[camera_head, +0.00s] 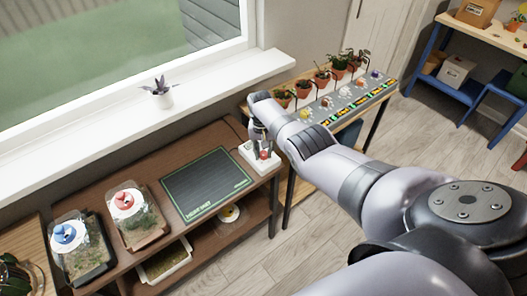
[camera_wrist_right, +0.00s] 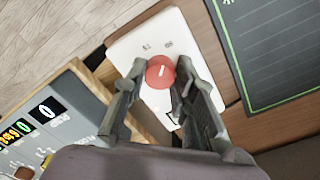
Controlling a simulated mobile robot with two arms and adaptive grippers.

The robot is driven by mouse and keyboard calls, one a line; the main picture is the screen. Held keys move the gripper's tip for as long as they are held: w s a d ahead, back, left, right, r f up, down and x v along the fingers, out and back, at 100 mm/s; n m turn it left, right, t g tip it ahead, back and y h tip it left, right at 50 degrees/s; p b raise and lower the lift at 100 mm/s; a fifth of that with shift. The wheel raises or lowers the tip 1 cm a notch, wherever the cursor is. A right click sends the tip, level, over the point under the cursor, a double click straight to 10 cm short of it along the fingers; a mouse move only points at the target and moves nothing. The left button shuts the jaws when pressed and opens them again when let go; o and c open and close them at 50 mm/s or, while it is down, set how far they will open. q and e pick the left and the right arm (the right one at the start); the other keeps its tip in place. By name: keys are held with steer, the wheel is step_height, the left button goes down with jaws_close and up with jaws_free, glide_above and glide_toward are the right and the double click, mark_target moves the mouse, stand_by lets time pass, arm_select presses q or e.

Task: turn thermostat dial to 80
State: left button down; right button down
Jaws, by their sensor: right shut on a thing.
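The thermostat is a white box (camera_head: 249,153) at the right end of the brown shelf unit, beside the heat mat. Its red dial (camera_head: 264,155) shows partly below my right gripper (camera_head: 262,137). In the right wrist view the white box (camera_wrist_right: 188,40) has small printed marks, too small to read surely. The red dial (camera_wrist_right: 160,72) there has a white pointer line. My right gripper (camera_wrist_right: 160,85) has its two fingers on either side of the dial and is shut on it. My left gripper is not in view.
A dark heat mat (camera_head: 206,182) lies left of the thermostat. Two terrariums with a red knob (camera_head: 124,199) and a blue knob (camera_head: 64,233) stand further left. A narrow bench (camera_head: 345,108) with potted plants and a labelled strip stands at right. Floor (camera_head: 300,245) in front is clear.

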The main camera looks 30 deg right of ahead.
mark_target(262, 153)
steer(key=shift+m, duration=0.4)
steer(key=c, duration=1.3)
jaws_free()
steer(key=shift+r, duration=0.15)
step_height(262, 153, up, 12)
steer(key=shift+w+a, duration=0.2)
